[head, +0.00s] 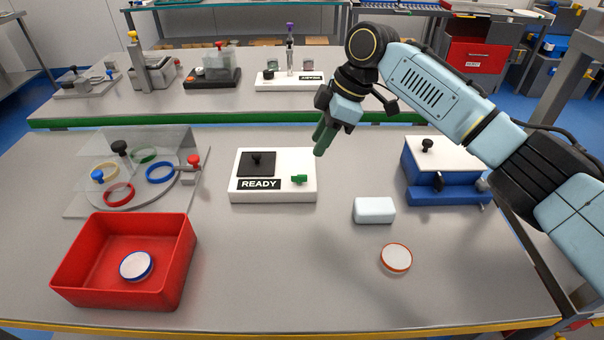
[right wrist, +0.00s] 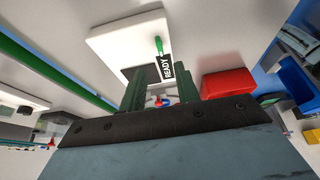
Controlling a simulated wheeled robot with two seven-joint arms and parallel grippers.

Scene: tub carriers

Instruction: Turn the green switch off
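The green switch (head: 299,179) is a small lever on the right part of a white box (head: 274,203) labelled READY. It also shows in the right wrist view (right wrist: 158,45), beside the READY label and clear of my fingers. My right gripper (head: 324,140) has green fingers and hangs above the table, near the box's back right corner. In the right wrist view the two fingers (right wrist: 160,92) stand apart with nothing held between them. My left gripper is not in view.
A black plate with a knob (head: 257,163) sits left of the switch. A red tub (head: 122,296) with a white disc, a clear-covered ring turntable (head: 130,202), a pale block (head: 374,210), an orange-rimmed disc (head: 396,257) and a blue box (head: 444,193) stand around. The front middle is clear.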

